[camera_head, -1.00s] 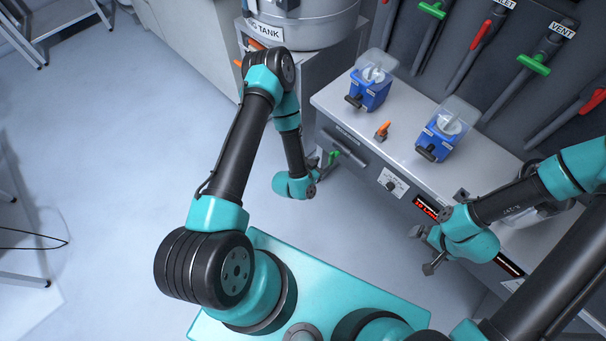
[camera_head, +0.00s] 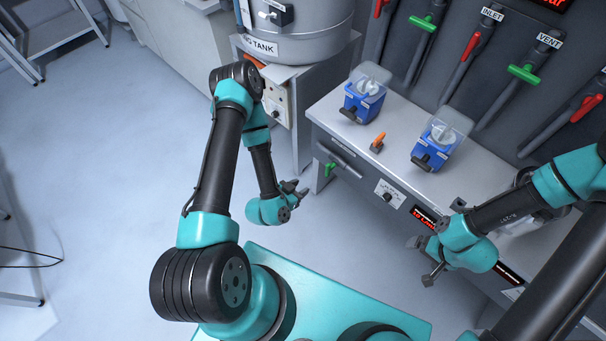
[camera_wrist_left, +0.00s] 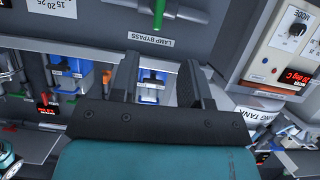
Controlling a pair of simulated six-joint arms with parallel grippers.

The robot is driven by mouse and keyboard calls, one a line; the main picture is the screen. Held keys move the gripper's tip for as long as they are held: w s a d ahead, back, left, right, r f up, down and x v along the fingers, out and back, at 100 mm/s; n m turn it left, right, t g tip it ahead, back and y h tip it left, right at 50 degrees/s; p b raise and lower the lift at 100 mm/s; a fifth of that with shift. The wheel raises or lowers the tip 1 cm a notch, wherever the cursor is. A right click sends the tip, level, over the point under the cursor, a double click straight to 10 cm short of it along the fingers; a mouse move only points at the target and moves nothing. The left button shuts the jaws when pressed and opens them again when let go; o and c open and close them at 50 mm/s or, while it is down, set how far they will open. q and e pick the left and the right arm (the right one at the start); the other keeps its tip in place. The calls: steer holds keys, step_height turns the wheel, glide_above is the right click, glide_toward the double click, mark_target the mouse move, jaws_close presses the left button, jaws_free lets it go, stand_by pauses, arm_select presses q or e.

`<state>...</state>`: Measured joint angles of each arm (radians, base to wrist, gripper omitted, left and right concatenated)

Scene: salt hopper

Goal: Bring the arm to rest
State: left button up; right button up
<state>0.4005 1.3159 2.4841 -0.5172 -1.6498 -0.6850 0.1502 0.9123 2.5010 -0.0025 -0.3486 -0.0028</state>
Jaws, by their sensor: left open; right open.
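My left gripper (camera_head: 297,189) is open and empty in the head view, in front of the bench's left end and apart from it. In the left wrist view its two fingers (camera_wrist_left: 161,76) stand apart with nothing between them. A green handle (camera_head: 331,169) on the bench front is to the right of this gripper. My right gripper (camera_head: 424,262) is open near the bench front at the right; its fingers look empty, but are small in the picture.
The bench top (camera_head: 323,106) carries two blue units (camera_head: 362,103) (camera_head: 434,152) with clear lids and an orange-handled switch (camera_head: 378,142). A grey tank (camera_head: 300,32) stands behind on a cabinet. Red and green valve handles line the back wall.

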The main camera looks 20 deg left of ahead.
arm_select(q)
steer(key=shift+w, duration=0.1)
steer(key=s+r+n+g, duration=0.5)
steer(key=s+g, duration=0.2)
steer(key=g, duration=0.5)
steer(key=shift+r+y, duration=0.35)
steer(key=shift+y, duration=0.05)
stand_by(2.1)
